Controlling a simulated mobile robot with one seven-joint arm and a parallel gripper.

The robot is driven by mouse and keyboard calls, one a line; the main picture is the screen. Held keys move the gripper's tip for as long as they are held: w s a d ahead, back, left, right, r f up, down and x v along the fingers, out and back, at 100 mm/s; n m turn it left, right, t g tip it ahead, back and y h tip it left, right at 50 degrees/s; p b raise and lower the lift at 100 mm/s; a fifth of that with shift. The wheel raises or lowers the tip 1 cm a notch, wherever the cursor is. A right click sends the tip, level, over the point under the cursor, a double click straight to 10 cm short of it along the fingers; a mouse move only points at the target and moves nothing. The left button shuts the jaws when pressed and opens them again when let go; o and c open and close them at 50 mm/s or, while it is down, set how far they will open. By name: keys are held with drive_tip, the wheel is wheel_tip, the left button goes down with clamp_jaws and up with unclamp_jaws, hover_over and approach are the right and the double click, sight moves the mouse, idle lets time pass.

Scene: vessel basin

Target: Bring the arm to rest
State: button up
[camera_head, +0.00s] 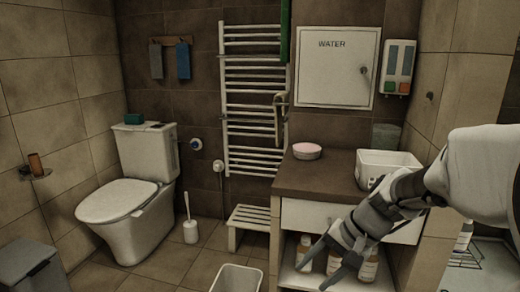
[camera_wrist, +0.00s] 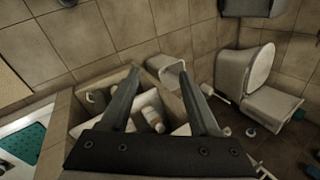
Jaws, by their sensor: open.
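My gripper (camera_head: 318,268) is open and empty. In the head view it reaches in from the right on my white and grey arm, in front of the vanity cabinet's open lower shelf. Its fingers point down and to the left, and they partly cover the bottles (camera_head: 368,266) on that shelf. In the wrist view my gripper (camera_wrist: 158,72) shows two dark fingers spread apart with nothing between them. The vanity (camera_wrist: 72,108) lies below and beyond the fingers there.
The vanity's brown counter (camera_head: 325,180) holds a pink dish (camera_head: 307,151) and a white basin (camera_head: 388,164). A white bin (camera_head: 237,279) and a slatted stool (camera_head: 248,222) stand left of the vanity. A toilet (camera_head: 138,200) stands farther left. Open floor shows between.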

drive_tip(key=s+d+r+n+t+h, duration=0.1)
drive_tip(key=s+r+n+t+h, duration=0.2)
drive_tip(key=s, duration=0.4)
drive_tip(key=s+d+r+n+t+h, duration=0.1)
drive_tip(key=s+r+n+h, duration=0.2)
drive_tip(key=s, duration=0.5)
wheel_tip(320, 180, up, 29)
drive_tip(key=p, duration=2.7)
drive_tip(key=shift+d+f+y+p, duration=0.15)
drive_tip(key=shift+d+y+p, duration=0.05)
drive_tip(key=shift+y+p, duration=0.2)
drive_tip(key=shift+w, duration=0.1)
